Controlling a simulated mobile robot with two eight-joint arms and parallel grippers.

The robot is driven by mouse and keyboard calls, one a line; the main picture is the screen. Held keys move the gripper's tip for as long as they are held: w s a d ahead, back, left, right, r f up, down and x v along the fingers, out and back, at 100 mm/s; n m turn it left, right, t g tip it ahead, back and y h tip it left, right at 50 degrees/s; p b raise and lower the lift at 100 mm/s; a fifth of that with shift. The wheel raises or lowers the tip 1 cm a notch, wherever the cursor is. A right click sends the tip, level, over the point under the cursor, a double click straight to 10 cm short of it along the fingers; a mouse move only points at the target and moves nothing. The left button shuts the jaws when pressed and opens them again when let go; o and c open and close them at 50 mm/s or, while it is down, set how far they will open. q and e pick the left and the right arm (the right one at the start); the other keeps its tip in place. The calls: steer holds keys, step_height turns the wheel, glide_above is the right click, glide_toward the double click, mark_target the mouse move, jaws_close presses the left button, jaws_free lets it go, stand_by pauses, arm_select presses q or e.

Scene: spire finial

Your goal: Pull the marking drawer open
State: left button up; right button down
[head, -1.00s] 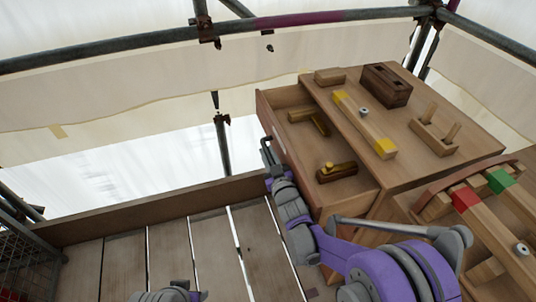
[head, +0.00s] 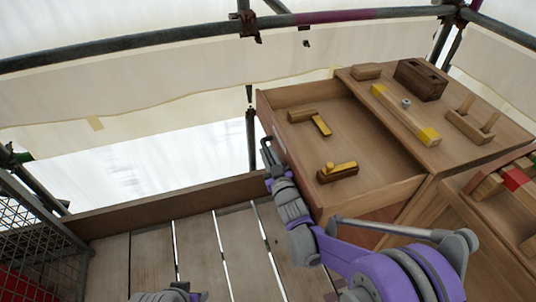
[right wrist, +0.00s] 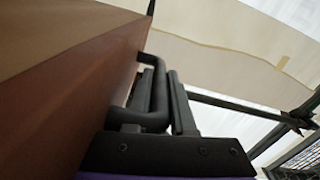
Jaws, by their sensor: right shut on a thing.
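The marking drawer (head: 386,158) is pulled well out of the wooden bench and its inside shows. In it lie a wooden try square with a yellow edge (head: 310,119) and a dark marking gauge with a yellow part (head: 338,171). My right gripper (head: 267,156) is at the drawer's front, shut on the dark bar handle. In the right wrist view the black handle (right wrist: 152,90) stands off the reddish-brown drawer front, with the gripper's fingers (right wrist: 165,103) around it. Of my left arm only a grey and purple part shows at the bottom edge of the head view; its fingers are hidden.
The bench top (head: 450,150) holds a long yellow-ended bar (head: 404,115), a dark block (head: 420,79) and a pegged wooden stand (head: 470,122). A wire mesh cage (head: 35,225) stands at left. The plank floor (head: 200,250) left of the drawer is clear. Scaffold poles run behind.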

arm_select(q)
steer(key=shift+s+a, duration=0.15)
steer(key=shift+a, duration=0.3)
arm_select(e)
steer(key=shift+s+a, duration=0.15)
steer(key=shift+a, duration=0.25)
steer(key=shift+d, duration=0.1)
steer(key=c, duration=0.8)
jaws_free()
steer(key=shift+o, duration=0.2)
arm_select(q)
steer(key=shift+s+r+p, duration=0.1)
steer(key=shift+r+p, duration=0.35)
steer(key=shift+r, duration=0.05)
arm_select(e)
steer(key=v, duration=1)
steer(key=shift+s, duration=0.4)
steer(key=shift+d, duration=0.1)
